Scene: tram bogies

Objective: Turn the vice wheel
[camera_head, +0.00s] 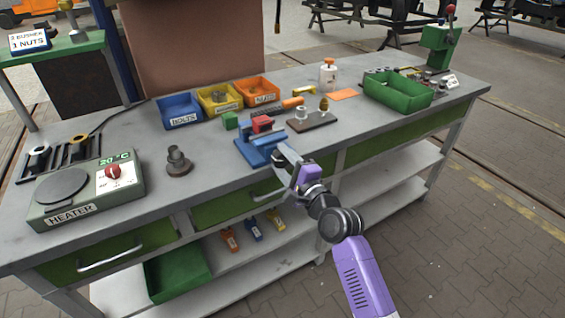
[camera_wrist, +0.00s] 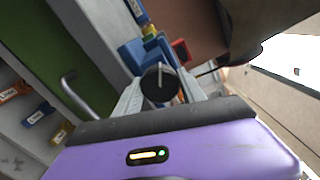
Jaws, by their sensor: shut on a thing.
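The blue vice (camera_head: 258,152) stands at the front edge of the workbench, with a red piece (camera_head: 262,123) at its top. My gripper (camera_head: 281,153) reaches the vice's front from the right. In the wrist view, the dark round vice wheel (camera_wrist: 160,84) with a pale bar across it sits between the two fingers of my gripper (camera_wrist: 161,96), which is shut on it. The blue vice body (camera_wrist: 131,55) shows behind the wheel.
Blue (camera_head: 180,111), yellow (camera_head: 219,98) and orange (camera_head: 257,91) bins stand behind the vice. A heater (camera_head: 88,187) is at the left and a green tray (camera_head: 398,91) at the right. A drawer handle (camera_wrist: 80,94) lies below the gripper.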

